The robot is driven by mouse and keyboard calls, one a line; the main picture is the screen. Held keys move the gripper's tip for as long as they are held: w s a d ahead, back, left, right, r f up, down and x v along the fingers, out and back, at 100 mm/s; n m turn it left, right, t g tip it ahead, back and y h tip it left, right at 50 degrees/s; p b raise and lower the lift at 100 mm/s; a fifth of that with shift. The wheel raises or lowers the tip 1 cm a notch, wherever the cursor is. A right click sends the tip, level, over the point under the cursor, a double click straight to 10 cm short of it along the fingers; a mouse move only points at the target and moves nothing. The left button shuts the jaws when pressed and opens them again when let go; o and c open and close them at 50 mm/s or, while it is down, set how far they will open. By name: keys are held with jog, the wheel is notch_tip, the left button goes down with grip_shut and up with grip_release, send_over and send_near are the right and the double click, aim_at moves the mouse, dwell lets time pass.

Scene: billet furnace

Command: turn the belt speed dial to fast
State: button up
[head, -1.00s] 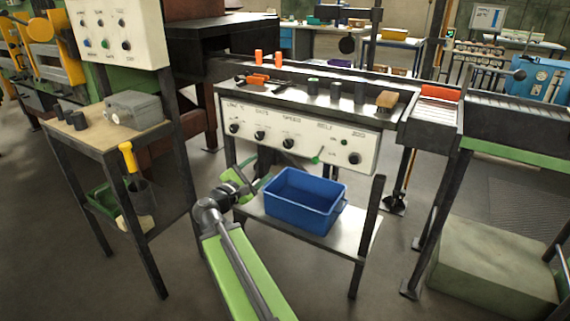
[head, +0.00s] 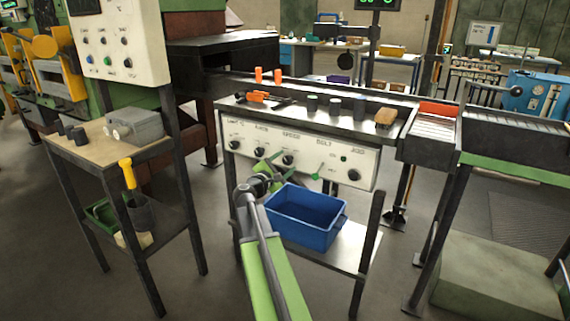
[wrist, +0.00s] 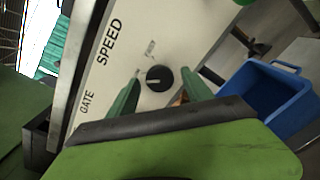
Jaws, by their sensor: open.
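The belt speed dial, a round black knob (wrist: 159,78), sits on the white control panel (wrist: 85,70) near the printed word SPEED. A pale mark shows on its face, pointing to the left in the wrist view; its small scale print is unreadable. In the head view the dial (head: 288,160) is in the panel's knob row. My gripper (head: 280,166) is open just in front of the panel. In the wrist view its green fingers (wrist: 160,74) appear on either side of the dial. I cannot tell whether they touch it.
A blue bin (head: 305,218) stands on the lower shelf, close beside my arm. Other black knobs (head: 260,152) and a green lever (head: 316,176) are on the same panel. Dark cylinders and an orange-handled tool (head: 258,97) lie on the top above. A side table (head: 105,135) stands left.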

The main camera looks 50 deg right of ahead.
jog(key=shift+w+d, duration=0.1)
jog(key=shift+d, duration=0.15)
jog(key=shift+c, duration=0.2)
grip_shut()
